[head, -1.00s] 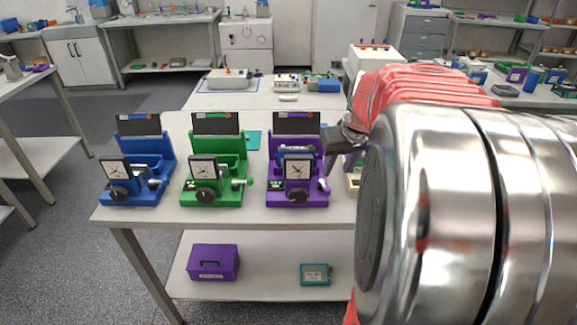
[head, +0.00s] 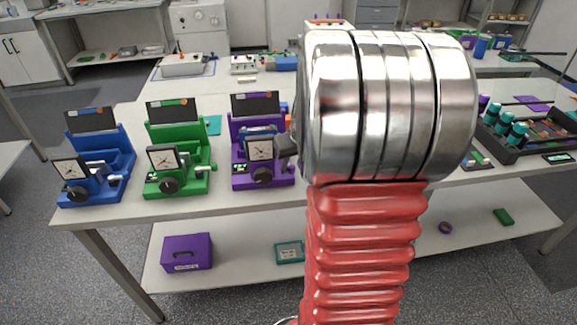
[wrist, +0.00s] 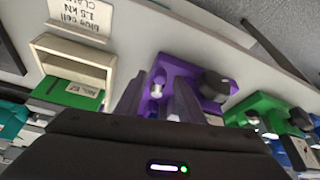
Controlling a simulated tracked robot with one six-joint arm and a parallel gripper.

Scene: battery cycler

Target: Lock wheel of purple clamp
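The purple clamp (head: 240,180) stands on the table at the right end of a row of three clamps. It has a dial gauge and a dark round wheel (head: 262,175) at its front. In the wrist view the purple clamp (wrist: 181,73) lies beyond my fingers, with the dark wheel (wrist: 215,84) right of them. A small silver part (wrist: 157,89) of the clamp shows between the fingers. My gripper (wrist: 155,100) is open, its two fingers apart. In the head view my arm mostly hides the gripper; a dark part of it is at the clamp's right side. Contact cannot be told.
A green clamp (head: 178,182) and a blue clamp (head: 92,188) stand to the left. A pale open box (wrist: 72,62) with a label sits beside the purple clamp. The lower shelf holds a purple case (head: 187,252). A dark tray (head: 520,145) with bottles is at right.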

